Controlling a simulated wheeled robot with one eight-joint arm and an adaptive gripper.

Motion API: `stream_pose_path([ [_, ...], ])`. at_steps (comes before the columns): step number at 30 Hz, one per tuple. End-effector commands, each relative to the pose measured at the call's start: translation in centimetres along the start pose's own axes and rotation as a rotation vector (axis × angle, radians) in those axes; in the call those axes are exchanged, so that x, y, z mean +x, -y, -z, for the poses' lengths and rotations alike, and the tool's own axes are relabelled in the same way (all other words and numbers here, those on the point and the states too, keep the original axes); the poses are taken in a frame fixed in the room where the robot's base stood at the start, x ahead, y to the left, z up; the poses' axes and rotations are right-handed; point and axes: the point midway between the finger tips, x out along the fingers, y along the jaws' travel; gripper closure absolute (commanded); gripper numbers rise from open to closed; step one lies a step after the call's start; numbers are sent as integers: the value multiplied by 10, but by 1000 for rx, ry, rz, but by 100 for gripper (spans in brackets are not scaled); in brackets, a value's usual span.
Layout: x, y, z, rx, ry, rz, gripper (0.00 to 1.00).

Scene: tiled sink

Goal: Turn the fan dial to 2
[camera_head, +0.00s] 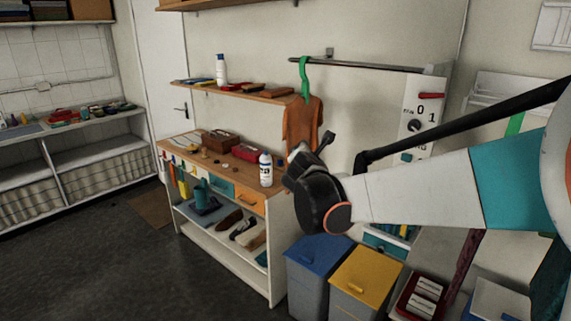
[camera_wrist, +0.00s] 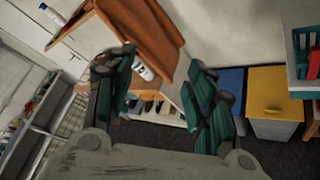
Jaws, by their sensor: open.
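The fan dial (camera_head: 414,126) is a small dark round knob on a white wall panel (camera_head: 398,158), right of centre in the head view. A "FAN" label and the numerals 0 and 1 show above it. I cannot make out a 2 or the exact pointer direction. My black arm link passes in front of the lower panel. My gripper (camera_head: 318,147) is left of the panel, well apart from the dial, in front of the hanging orange cloth. In the wrist view my gripper (camera_wrist: 163,75) is open with nothing between its fingers. The dial is not in the wrist view.
A red handle (camera_head: 432,96) sits on the panel above the dial. The orange cloth (camera_head: 301,122) hangs from a wall rail (camera_head: 365,65). A cluttered workbench (camera_head: 279,245) stands at left, with blue (camera_head: 318,250) and yellow (camera_head: 366,275) bins below my arm.

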Motion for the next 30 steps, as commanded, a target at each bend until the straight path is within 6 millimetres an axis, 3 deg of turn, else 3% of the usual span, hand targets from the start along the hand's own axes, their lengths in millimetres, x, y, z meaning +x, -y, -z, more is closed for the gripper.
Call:
stream_pose_path([
  [7, 1, -4, 6, 100, -37, -22, 50],
  [20, -1, -3, 5, 125, -43, -21, 50],
  [25, -26, 20, -10, 285, -49, 39, 50],
  [30, -76, 67, -27, 615, -53, 163, 50],
])
